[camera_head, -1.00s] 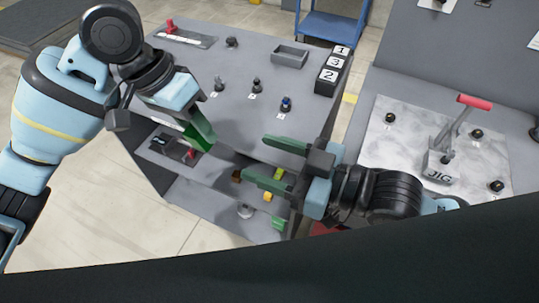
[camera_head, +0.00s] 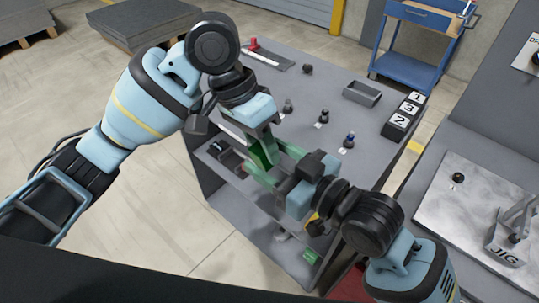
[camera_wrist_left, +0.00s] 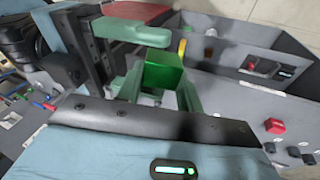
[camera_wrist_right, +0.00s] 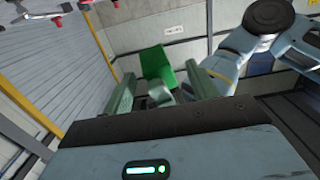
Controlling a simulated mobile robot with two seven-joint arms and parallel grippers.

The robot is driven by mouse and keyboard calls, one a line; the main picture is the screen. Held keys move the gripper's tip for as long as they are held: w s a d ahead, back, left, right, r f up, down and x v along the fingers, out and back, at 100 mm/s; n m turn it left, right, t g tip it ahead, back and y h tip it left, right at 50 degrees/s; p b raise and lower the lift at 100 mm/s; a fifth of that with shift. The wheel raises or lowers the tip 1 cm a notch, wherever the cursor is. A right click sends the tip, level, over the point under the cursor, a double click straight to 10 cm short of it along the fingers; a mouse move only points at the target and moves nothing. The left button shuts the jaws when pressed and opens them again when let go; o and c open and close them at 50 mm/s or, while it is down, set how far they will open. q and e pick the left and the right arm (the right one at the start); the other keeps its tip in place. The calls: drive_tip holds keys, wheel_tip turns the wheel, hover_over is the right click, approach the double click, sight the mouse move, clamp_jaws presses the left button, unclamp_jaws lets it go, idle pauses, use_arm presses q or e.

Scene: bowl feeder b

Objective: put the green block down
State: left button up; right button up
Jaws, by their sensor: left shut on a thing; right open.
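The green block (camera_head: 262,152) is held by my left gripper (camera_head: 258,146) beside the front edge of the grey bench. In the left wrist view the block (camera_wrist_left: 163,72) sits between my left fingers, its upper part standing clear. My right gripper (camera_head: 278,166) is open, with its fingers close to the block and the left fingers. In the right wrist view the block (camera_wrist_right: 157,65) appears between the open right fingers. I cannot tell whether they touch it. The right fingers and wrist hide part of the block and bench front in the head view.
The grey bench (camera_head: 320,88) carries several small knobs, a grey tray (camera_head: 362,93) and numbered black boxes (camera_head: 404,117). Lower shelves hold small coloured pieces, one green (camera_head: 311,257). A blue cart (camera_head: 412,60) stands behind. A jig plate (camera_head: 470,210) is at right.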

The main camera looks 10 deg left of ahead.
drive_tip(key=shift+w+a, duration=0.2)
drive_tip(key=shift+a, duration=0.05)
drive_tip(key=shift+c, duration=0.3)
drive_tip(key=c, duration=1)
use_arm(q)
drive_tip(key=o, duration=1.1)
use_arm(e)
clamp_jaws()
